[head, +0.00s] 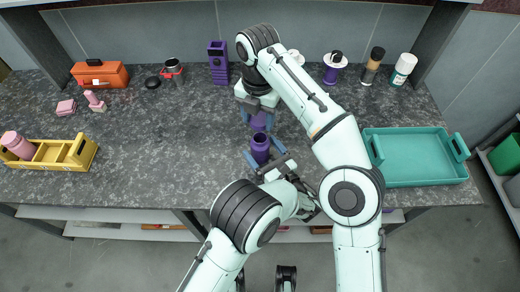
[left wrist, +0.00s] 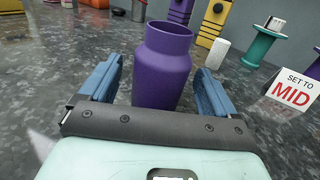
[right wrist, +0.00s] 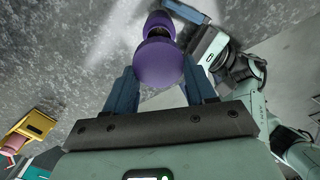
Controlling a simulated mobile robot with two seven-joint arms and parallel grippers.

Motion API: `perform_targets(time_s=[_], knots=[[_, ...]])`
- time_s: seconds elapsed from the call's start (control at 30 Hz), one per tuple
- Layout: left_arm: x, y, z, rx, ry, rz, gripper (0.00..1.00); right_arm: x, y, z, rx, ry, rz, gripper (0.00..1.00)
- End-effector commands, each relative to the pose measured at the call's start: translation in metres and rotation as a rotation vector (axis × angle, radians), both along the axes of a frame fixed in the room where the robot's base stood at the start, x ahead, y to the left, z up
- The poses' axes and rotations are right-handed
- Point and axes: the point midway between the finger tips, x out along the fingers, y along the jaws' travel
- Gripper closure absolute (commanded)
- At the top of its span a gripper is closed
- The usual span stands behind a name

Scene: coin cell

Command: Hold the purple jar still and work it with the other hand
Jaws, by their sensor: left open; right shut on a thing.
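The purple jar (head: 260,150) stands on the dark counter with its mouth uncovered. It also shows in the left wrist view (left wrist: 163,68), upright between the fingers. My left gripper (head: 264,153) is open around the jar, with a finger on either side. My right gripper (head: 258,118) is shut on the purple lid (head: 258,123), on the far side of the jar and apart from it. In the right wrist view, the round lid (right wrist: 158,65) sits between the fingers and partly hides the jar behind it.
A teal tray (head: 425,182) lies at right. A yellow tray (head: 48,164) holding a pink item is at left. A purple block (head: 218,62), spool (head: 334,68) and bottles stand along the back. A "SET TO MID" sign (left wrist: 292,92) shows in the left wrist view. The counter left of the jar is clear.

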Motion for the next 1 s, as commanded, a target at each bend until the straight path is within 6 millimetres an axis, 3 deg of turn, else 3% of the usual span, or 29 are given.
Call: perform_targets(time_s=[0.2, 0.6, 0.63, 0.67, 0.87, 1.0], knots=[[0.022, 0.015, 0.0, 0.001, 0.0, 0.001, 0.1, 0.0, 0.0, 0.0, 0.0, 0.0, 0.0, 0.73], [0.027, 0.018, 0.0, 0.0, 0.0, -0.001, 0.1, 0.0, 0.0, 0.0, 0.0, 0.0, 0.0, 0.73], [0.027, 0.018, 0.0, 0.0, 0.0, -0.001, 0.13, 0.0, 0.0, 0.0, 0.0, 0.0, 0.0, 0.73], [0.027, 0.018, 0.0, 0.0, 0.0, -0.001, 0.23, 0.0, 0.0, 0.0, 0.0, 0.0, 0.0, 0.73], [0.027, 0.018, 0.0, 0.001, 0.001, -0.001, 0.88, 0.0, 0.0, 0.0, 0.0, 0.0, 0.0, 0.73], [0.027, 0.018, 0.0, 0.001, 0.001, -0.001, 0.9, 0.0, -0.001, -0.006, -0.003, 0.001, 0.0, 0.73]])
